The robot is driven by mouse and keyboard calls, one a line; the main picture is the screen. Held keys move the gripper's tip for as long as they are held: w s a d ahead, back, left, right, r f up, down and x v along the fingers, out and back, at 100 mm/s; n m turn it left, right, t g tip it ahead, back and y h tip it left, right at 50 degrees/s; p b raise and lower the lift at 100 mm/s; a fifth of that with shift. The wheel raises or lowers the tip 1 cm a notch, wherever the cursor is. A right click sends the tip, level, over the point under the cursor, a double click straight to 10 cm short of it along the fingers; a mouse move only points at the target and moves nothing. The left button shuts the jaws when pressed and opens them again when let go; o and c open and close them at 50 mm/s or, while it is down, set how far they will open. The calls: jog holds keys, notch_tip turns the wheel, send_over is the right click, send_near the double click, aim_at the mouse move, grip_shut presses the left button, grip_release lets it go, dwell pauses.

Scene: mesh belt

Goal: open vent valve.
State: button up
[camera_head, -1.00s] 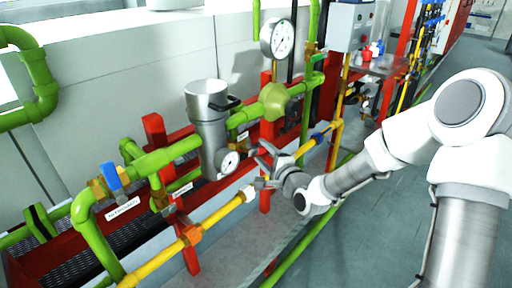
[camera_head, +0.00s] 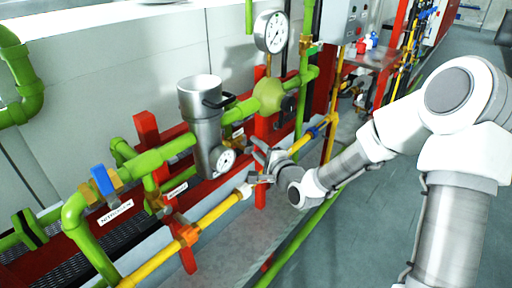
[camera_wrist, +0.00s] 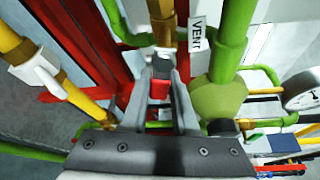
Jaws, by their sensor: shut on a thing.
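The label VENT (camera_wrist: 196,35) shows in the wrist view beside a brass valve body (camera_wrist: 162,28) on the pipework. I take this as the vent valve. Just below the brass body, a small dark and red piece (camera_wrist: 160,88), apparently its handle, sits between my fingers. My gripper (camera_wrist: 162,70) is shut on it. In the head view my gripper (camera_head: 259,162) reaches in from the right, just right of the lower round gauge (camera_head: 226,160). There the valve is mostly hidden by my fingers, and its handle angle cannot be told.
A steel canister (camera_head: 202,100) stands left of my gripper. A yellow pipe (camera_head: 218,210) runs below it. A large gauge (camera_head: 272,32) stands above. A blue-handled valve (camera_head: 102,180) is at the left. Red frame posts surround the pipes. The grey floor (camera_head: 365,225) at right is clear.

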grip_shut()
jog(key=shift+n+b, duration=0.6)
jog(key=shift+b, duration=0.3)
jog(key=shift+r+n+t+y+b, duration=0.3)
jog(key=shift+r+n+t+b, duration=0.25)
jog(key=shift+n, duration=0.35)
jog(key=o, duration=0.7)
grip_release()
